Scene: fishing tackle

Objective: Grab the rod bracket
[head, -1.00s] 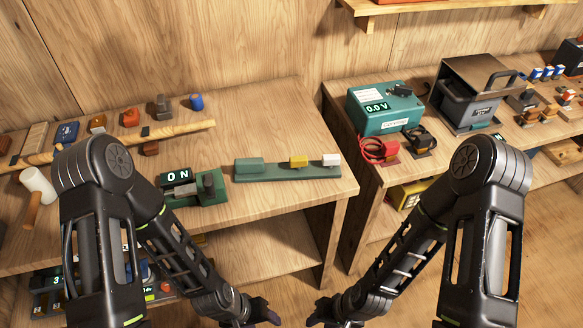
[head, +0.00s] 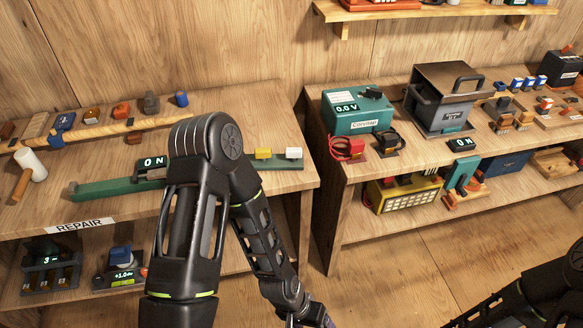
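I cannot tell for certain which piece is the rod bracket. A long green base (head: 110,188) with a small "ON" display lies on the left bench, and my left arm covers its right part. Another green rail (head: 287,167) carries a yellow block (head: 263,153) and a white block (head: 294,153) to the right of that arm. My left gripper (head: 314,318) is at the bottom edge, over the floor and away from the benches. It is partly cut off, so its opening does not show. My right arm is at the bottom right, with its gripper out of the picture.
The left bench (head: 80,225) has a "REPAIR" label, a white-headed mallet (head: 30,165) and devices on its lower shelf. The right bench holds a teal meter (head: 357,112), a dark grey box (head: 438,100) and a yellow case (head: 405,195) below. Open floor lies in front.

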